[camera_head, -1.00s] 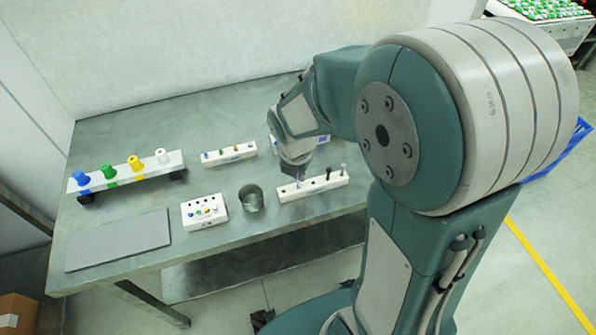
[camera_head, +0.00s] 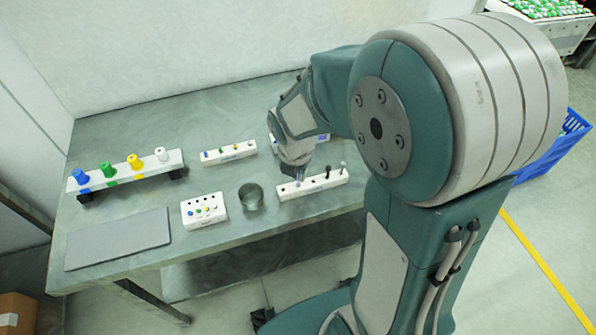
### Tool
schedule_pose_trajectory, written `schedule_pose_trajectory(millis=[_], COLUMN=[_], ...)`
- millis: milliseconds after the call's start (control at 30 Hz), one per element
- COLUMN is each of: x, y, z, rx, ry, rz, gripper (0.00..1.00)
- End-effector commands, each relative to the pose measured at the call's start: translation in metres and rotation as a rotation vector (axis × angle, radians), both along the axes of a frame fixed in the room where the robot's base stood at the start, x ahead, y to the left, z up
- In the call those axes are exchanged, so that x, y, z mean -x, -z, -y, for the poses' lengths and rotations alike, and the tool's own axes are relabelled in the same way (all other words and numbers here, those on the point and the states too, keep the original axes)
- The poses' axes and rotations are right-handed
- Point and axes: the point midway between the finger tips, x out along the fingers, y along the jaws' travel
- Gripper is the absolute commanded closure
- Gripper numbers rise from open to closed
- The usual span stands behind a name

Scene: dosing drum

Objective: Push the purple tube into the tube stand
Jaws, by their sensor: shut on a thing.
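My gripper (camera_head: 298,174) is small and dark at the end of my arm, pointing down over the left half of a long white tube stand (camera_head: 318,187). It is shut on a thin bluish-purple piece, which I take for the purple tube (camera_head: 298,181). The tube is mostly hidden by the gripper. Its lower end meets the top of the stand in the picture; I cannot tell whether it is in a hole. A black tube (camera_head: 327,172) and a grey tube (camera_head: 343,166) stand upright in the right part of the stand.
A dark round cup (camera_head: 251,197) stands left of the stand, beside a white block (camera_head: 204,212) with coloured pegs. Another white block (camera_head: 229,153) lies behind. A rack (camera_head: 125,172) with coloured caps and a grey mat (camera_head: 118,239) are at left.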

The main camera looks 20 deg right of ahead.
Motion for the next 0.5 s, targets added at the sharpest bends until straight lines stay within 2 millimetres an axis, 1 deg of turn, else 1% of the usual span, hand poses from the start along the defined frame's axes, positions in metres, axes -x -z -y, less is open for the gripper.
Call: schedule_pose_trajectory(millis=[267,500], x=[0.0001,0.0002], y=[0.0008,0.0058], z=[0.0000,0.0000], rx=[0.000,0.001], ry=[0.000,0.000], rz=[-0.001,-0.002], gripper=[1.00,1.00])
